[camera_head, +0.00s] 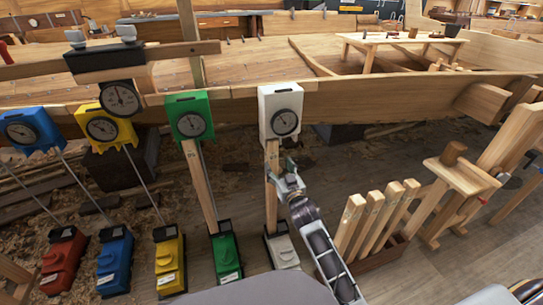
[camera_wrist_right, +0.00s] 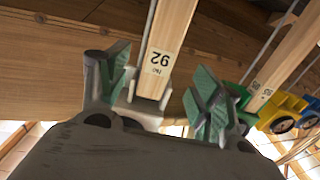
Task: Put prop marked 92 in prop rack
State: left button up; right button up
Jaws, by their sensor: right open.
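The prop marked 92 (camera_head: 271,196) is a pale wooden post standing between a white dial gauge (camera_head: 281,112) above and a white base (camera_head: 283,251) on the floor. In the right wrist view its label, "NO 92", shows on the post (camera_wrist_right: 172,35). My right gripper (camera_head: 284,180) is at the middle of this post. In the wrist view its green-padded fingers (camera_wrist_right: 160,85) are open, one on each side of the post, and do not appear closed on it. The prop rack (camera_head: 386,252) stands on the floor to the right, with several wooden props in it. My left gripper is out of view.
A green gauge (camera_head: 190,116) with its own wooden post stands left of prop 92. Yellow (camera_head: 104,128) and blue (camera_head: 30,132) gauges stand further left on thin rods. A wooden stand with a mallet-like block (camera_head: 453,152) is beside the rack. The plank hull (camera_head: 400,105) runs behind.

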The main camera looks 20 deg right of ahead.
aim_at(273, 157)
jog(key=shift+w+a+b, duration=0.15)
jog(key=shift+w+b, duration=0.55)
jog(key=shift+w, duration=1.95)
jog(key=shift+w+b, duration=0.3)
jog(key=shift+w, duration=0.65)
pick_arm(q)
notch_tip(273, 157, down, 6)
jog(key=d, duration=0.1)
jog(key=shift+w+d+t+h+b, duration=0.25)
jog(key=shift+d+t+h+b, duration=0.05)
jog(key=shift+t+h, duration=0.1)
pick_arm(e)
jog(key=shift+w, duration=1)
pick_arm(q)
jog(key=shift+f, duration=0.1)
pick_arm(e)
jog(key=shift+c, duration=0.2)
grip_shut()
jog(key=shift+r, duration=0.15)
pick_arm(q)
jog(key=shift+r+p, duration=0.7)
pick_arm(e)
jog(key=shift+r, duration=0.45)
